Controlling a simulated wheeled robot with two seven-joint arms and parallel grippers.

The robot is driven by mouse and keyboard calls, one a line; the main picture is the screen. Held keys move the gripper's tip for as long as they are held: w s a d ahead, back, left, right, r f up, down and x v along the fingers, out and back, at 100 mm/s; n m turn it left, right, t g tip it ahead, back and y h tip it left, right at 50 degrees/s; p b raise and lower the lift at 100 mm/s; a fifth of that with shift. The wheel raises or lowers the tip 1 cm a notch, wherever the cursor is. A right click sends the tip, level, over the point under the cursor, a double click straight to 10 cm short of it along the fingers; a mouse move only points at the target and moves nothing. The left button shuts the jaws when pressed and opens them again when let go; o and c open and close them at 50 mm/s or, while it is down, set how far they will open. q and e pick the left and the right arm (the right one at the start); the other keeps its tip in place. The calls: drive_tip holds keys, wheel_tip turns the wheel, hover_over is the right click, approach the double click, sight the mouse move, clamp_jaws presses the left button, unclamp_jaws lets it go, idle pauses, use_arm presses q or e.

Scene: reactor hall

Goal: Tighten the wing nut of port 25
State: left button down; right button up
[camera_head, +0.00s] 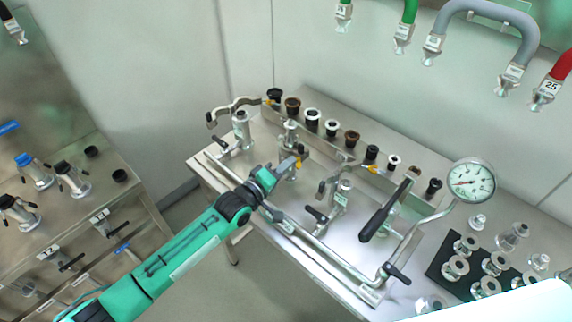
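My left gripper (290,166) reaches in from the left over the steel table. Its fingertips are at a metal port fitting (286,172) with a small orange-brown part at its top. I cannot tell whether the fingers touch it or whether they are open or shut. The label 25 (551,87) shows on the end fitting of a red hose (562,66) hanging at the upper right, far from my gripper. The wing nut of port 25 cannot be made out for certain. My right gripper is not in view.
A pipe manifold with black-handled valves (385,212) and a pressure gauge (471,182) stands on the table. Several dark and white caps (331,128) line its back. Flanged fittings sit on a black mat (440,262). A bench with ports (72,180) stands left.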

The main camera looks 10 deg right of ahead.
use_arm(q)
drive_tip(key=shift+m, duration=0.4)
drive_tip(key=m+b, duration=0.1)
drive_tip(key=m, duration=0.3)
drive_tip(key=m+b, duration=0.1)
drive_tip(key=m, duration=0.3)
drive_tip(key=m+b, duration=0.1)
drive_tip(key=m, duration=0.3)
drive_tip(key=shift+s+d+r+b, duration=0.2)
drive_tip(key=shift+s+b, duration=0.1)
drive_tip(key=shift+b, duration=0.1)
drive_tip(key=shift+s+d+m, duration=0.1)
drive_tip(key=shift+m, duration=1.5)
drive_tip(key=c, duration=1.6)
unclamp_jaws()
